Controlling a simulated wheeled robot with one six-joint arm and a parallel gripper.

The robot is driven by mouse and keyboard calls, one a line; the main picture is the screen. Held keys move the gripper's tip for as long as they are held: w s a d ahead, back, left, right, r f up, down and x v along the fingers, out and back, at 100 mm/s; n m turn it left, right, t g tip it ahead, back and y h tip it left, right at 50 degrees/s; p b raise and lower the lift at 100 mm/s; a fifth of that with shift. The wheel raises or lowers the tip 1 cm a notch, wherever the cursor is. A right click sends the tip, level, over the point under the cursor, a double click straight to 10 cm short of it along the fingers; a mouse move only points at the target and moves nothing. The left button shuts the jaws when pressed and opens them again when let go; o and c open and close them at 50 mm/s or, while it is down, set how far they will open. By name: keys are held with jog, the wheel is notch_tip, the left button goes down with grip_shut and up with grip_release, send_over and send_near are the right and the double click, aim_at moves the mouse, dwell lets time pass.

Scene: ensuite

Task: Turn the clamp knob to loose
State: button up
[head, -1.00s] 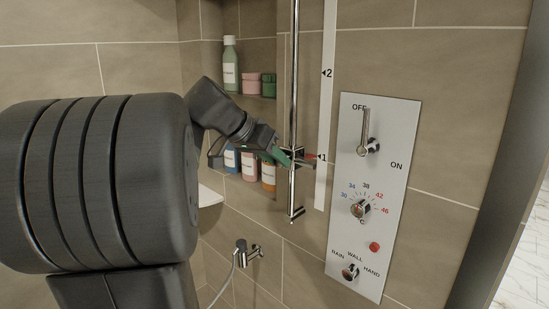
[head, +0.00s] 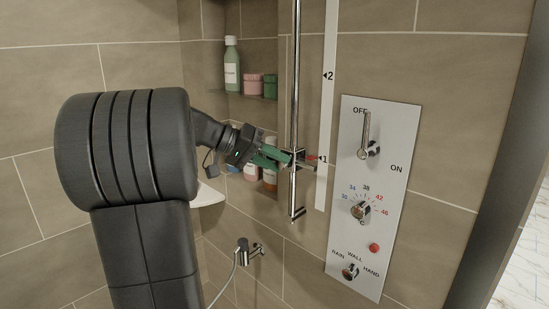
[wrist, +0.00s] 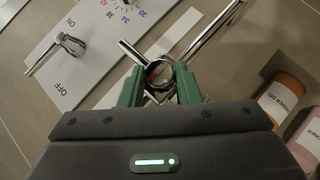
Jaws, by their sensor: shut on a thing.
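The chrome clamp (head: 299,160) sits on the vertical rail (head: 294,95), with a red pointer (head: 313,158) beside mark 1 on the white scale. My gripper (head: 286,158) reaches the clamp from the left. A chrome bar sticks out at the knob's upper left in that view. The fingers hide part of the knob, and I cannot read its turn position.
A control panel (head: 379,125) with a lever, a temperature dial and a lower selector is right of the rail. Bottles (head: 232,65) and jars stand in the wall niche behind my gripper. A hose holder (head: 247,251) is on the wall below.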

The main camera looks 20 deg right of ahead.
jog(key=n+g+h, duration=0.2)
jog(key=n+h, duration=0.1)
jog(key=shift+w+f+g, duration=0.15)
jog(key=shift+f+g, duration=0.15)
jog(key=shift+g, duration=0.1)
jog(key=n+h, duration=0.1)
jog(key=n+g+h, duration=0.1)
jog(key=n+h, duration=0.1)
jog(key=shift+f+n+p, duration=0.3)
jog(key=shift+a+h, duration=0.1)
jog(key=shift+h, duration=0.2)
jog(key=o, duration=1)
jog(key=p+v, duration=1.3)
jog(key=p, duration=0.2)
jog(key=shift+w+a+f, duration=0.15)
jog(key=shift+w+a, duration=0.1)
jog(key=shift+w, duration=0.05)
